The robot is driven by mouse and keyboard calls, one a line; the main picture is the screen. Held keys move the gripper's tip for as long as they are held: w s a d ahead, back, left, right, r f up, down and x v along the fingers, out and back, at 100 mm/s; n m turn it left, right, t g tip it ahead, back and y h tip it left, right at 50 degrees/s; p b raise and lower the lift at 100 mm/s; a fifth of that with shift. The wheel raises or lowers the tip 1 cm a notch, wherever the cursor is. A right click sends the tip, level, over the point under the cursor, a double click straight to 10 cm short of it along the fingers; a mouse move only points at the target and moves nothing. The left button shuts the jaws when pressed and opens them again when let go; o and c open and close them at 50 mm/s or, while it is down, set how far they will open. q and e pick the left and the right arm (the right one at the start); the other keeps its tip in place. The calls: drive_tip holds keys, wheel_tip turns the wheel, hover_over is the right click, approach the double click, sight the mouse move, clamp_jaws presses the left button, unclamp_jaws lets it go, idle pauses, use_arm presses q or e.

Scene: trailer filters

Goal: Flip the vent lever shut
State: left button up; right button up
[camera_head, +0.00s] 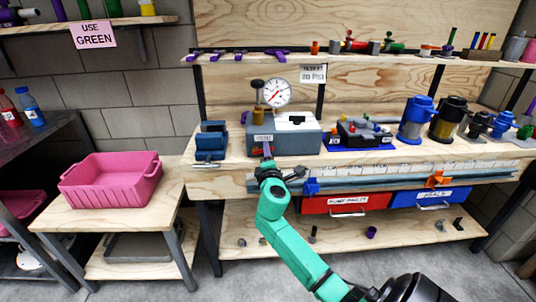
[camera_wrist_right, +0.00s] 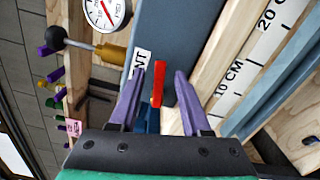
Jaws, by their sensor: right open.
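The vent lever (camera_wrist_right: 159,84) is a small red bar beside a white label reading "NT", partly hidden, on the grey pump box (camera_head: 296,139). In the right wrist view it appears between the two purple fingers of my right gripper (camera_wrist_right: 161,75), which is open. I cannot tell whether either finger touches it. In the head view my right gripper (camera_head: 267,151) is at the front left of the box, and the lever is hidden there. My left gripper is not in view.
A dial gauge (camera_head: 277,93) and a black-knobbed handle (camera_head: 257,86) stand on the box. A blue vise-like block (camera_head: 211,141) is to its left, a tool tray (camera_head: 362,134) to its right. A ruler strip (camera_head: 400,172) runs along the bench front. A pink bin (camera_head: 110,185) sits left.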

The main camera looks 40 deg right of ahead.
clamp_jaws()
use_arm(q)
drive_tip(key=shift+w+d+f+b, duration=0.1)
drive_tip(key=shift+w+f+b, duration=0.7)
drive_tip(key=shift+b, duration=0.35)
use_arm(e)
drive_tip(key=f+m, duration=0.1)
drive_tip(key=m, duration=0.1)
drive_tip(key=shift+m, duration=0.3)
unclamp_jaws()
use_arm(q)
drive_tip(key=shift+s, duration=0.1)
